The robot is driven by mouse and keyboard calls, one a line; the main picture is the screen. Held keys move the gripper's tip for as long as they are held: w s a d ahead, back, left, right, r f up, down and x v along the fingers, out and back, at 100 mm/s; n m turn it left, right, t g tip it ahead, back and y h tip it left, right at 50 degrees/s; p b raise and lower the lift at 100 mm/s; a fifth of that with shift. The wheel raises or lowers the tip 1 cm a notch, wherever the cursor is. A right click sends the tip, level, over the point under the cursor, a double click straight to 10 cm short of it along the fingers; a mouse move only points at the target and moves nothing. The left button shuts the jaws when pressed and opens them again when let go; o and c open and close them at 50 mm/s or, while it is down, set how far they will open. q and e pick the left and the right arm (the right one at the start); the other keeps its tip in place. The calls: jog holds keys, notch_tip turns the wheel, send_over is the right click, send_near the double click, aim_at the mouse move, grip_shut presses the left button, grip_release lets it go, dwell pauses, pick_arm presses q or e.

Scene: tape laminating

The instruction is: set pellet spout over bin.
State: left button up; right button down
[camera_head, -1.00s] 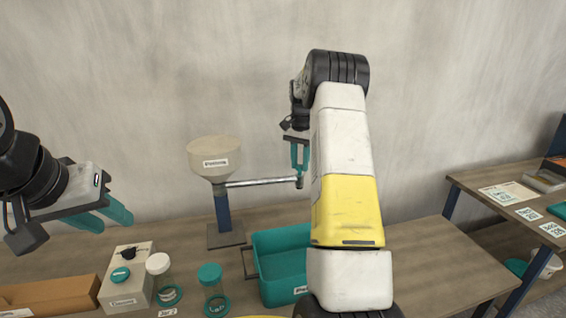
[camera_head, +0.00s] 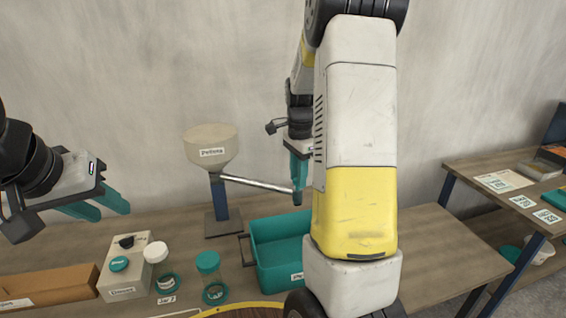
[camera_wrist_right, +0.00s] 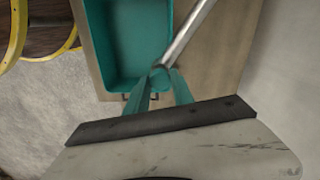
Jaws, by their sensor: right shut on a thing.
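The pellet hopper (camera_head: 211,150) is a cream funnel on a blue post at the back of the table. Its metal spout (camera_head: 258,184) reaches right and slightly down from the hopper's base, and its tip is over the teal bin (camera_head: 262,262). My left gripper (camera_head: 112,206) is open and empty at the left, above the table.
A white dispenser box (camera_head: 126,270), a jar with a white lid (camera_head: 156,253), a jar with a teal lid (camera_head: 208,264) and a cardboard box (camera_head: 50,284) stand left of the bin. A second table (camera_head: 500,190) stands at the right.

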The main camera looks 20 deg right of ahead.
jog(key=shift+m, duration=0.8)
jog(key=shift+s+a, duration=1.4)
jog(key=shift+s, duration=0.15)
jog(key=c, duration=1.1)
grip_release()
notch_tip(320, 180, up, 8)
jog(key=s+a+r+n+t+y, duration=0.1)
jog(key=s+a+r+n+t, duration=0.2)
jog(key=s+n, duration=0.6)
jog(key=s+a+r+n+t+y, duration=0.1)
jog(key=s+a+r+n+t, duration=0.2)
jog(key=s+a+n, duration=0.5)
jog(key=shift+s+r+n, duration=0.4)
jog(key=shift+r+n, duration=0.05)
jog(key=shift+n, duration=0.35)
